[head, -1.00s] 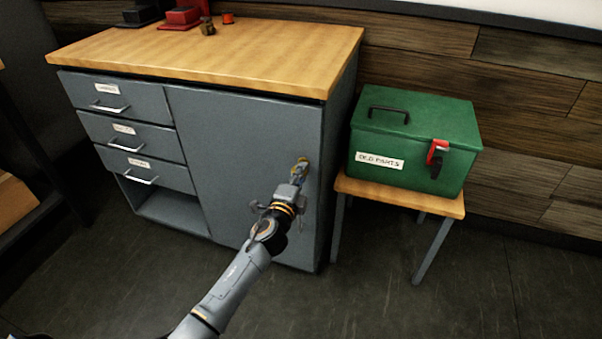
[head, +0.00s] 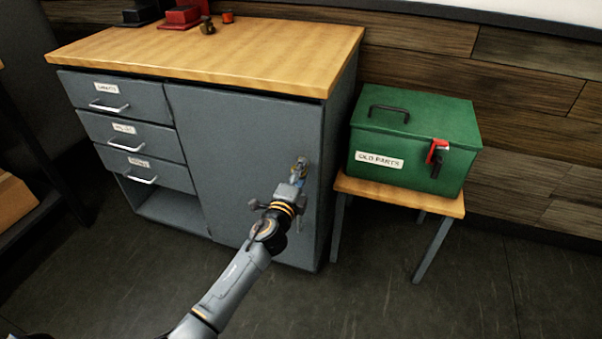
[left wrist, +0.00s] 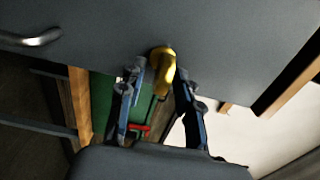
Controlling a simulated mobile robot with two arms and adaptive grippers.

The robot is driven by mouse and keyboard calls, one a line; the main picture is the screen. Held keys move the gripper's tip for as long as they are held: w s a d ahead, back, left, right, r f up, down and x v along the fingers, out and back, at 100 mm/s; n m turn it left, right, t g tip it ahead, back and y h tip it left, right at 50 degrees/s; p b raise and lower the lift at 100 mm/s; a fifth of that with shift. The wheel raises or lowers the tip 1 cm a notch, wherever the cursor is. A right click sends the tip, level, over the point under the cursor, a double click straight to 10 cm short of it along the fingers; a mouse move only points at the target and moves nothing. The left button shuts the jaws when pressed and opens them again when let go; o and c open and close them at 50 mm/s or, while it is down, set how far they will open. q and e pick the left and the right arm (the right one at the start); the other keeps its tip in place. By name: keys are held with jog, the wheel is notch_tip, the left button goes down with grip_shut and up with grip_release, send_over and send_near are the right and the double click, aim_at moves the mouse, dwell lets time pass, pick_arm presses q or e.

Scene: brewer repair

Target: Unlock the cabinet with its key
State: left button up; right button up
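The key (left wrist: 163,68) shows its yellow bow at the grey cabinet door (head: 250,155), on the door's right side. In the left wrist view it sits between my left fingertips (left wrist: 161,76), which are close against its two sides. My left gripper (head: 299,170) appears shut on it, though exact contact is hard to see. In the head view the fingers partly cover the key and the lock. The cabinet door is closed. My right gripper is not in view.
A green box (head: 415,135) with a red latch stands on a small wooden stool (head: 400,195) right of the cabinet. Drawers (head: 125,105) are left of the door. Red and dark items (head: 185,15) stand at the worktop's back. The floor in front is clear.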

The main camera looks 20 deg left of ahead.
pick_arm(q)
jog(key=shift+s, duration=0.1)
jog(key=s, duration=1.2)
jog(key=shift+a, duration=0.2)
